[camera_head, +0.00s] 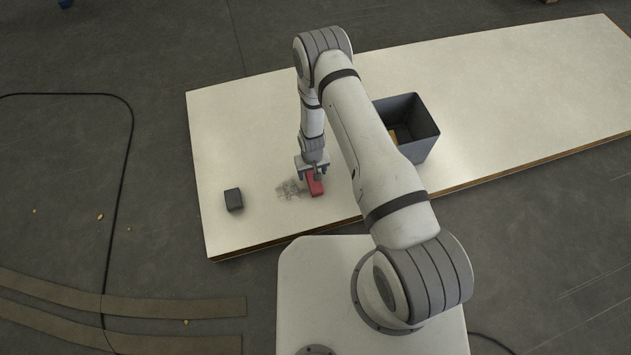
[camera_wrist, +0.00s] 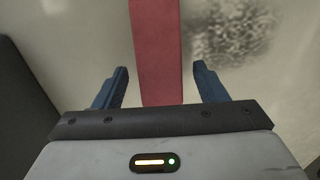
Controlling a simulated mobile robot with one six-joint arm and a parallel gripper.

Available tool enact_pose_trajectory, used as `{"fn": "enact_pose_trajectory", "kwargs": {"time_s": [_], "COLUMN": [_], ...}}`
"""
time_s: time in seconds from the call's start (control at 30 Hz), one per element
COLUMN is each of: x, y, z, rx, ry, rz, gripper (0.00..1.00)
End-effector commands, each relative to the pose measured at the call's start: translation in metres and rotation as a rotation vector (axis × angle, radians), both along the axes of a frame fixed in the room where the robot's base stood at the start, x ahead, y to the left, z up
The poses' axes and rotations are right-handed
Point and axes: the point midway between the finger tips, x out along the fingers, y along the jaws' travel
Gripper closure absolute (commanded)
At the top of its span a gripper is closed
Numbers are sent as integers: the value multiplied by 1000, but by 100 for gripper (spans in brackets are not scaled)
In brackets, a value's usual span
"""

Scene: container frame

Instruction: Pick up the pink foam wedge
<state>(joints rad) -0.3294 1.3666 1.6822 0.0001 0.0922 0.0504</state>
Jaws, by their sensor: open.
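The pink foam wedge (camera_head: 315,186) looks red-pink and lies on the pale board near its front edge. My gripper (camera_head: 313,171) is above it, pointing down. In the wrist view the wedge (camera_wrist: 157,50) runs from the top edge down between the two blue fingers of my gripper (camera_wrist: 161,88). The fingers are apart, with a gap on each side of the wedge. I cannot tell how far the fingertips are above the board.
A dark grey block (camera_head: 233,199) stands on the board to the left. A grey open bin (camera_head: 421,125) with something yellowish inside stands to the right, partly behind my arm. A dark smudge (camera_head: 290,189) marks the board beside the wedge. The board's (camera_head: 240,130) left part is mostly clear.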

Motion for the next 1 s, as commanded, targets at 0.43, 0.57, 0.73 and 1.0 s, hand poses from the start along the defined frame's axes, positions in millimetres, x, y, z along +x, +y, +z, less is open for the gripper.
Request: {"fn": "enact_pose_trajectory", "kwargs": {"time_s": [0.43,0.57,0.73,1.0], "x": [0,0,0,0], "y": [0,0,0,1], "z": [-22,-22,-22,-22], "rx": [0,0,0,0], "ry": [0,0,1,1], "rz": [1,1,1,1], "gripper": [40,51,65,82]}}
